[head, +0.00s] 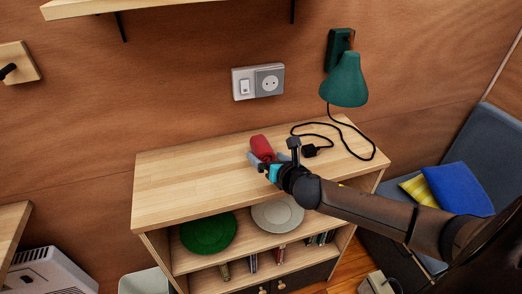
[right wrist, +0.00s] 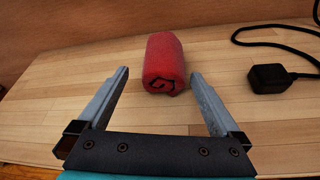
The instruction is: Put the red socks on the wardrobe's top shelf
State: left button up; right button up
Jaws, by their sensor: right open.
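The red socks (head: 262,148) are a rolled bundle lying on the wooden top of a low shelf unit (head: 190,165). In the right wrist view the red socks (right wrist: 165,62) lie just beyond and partly between the fingertips, with a dark spiral at the near end. My right gripper (head: 256,160) is open at the near side of the socks; its two fingers (right wrist: 158,75) stand apart with a gap on each side of the roll. My left gripper is not in view. No wardrobe can be made out.
A black plug (right wrist: 270,78) with its cable lies right of the socks, leading to a green wall lamp (head: 345,80). A green plate (head: 208,232) and a pale plate (head: 277,214) are on the shelf below. The top's left part is clear. A wall shelf (head: 85,8) hangs upper left.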

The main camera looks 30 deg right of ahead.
jog(key=shift+x, duration=1.6)
jog(key=shift+c, duration=0.2)
jog(key=c, duration=1.1)
jog(key=shift+r, duration=0.1)
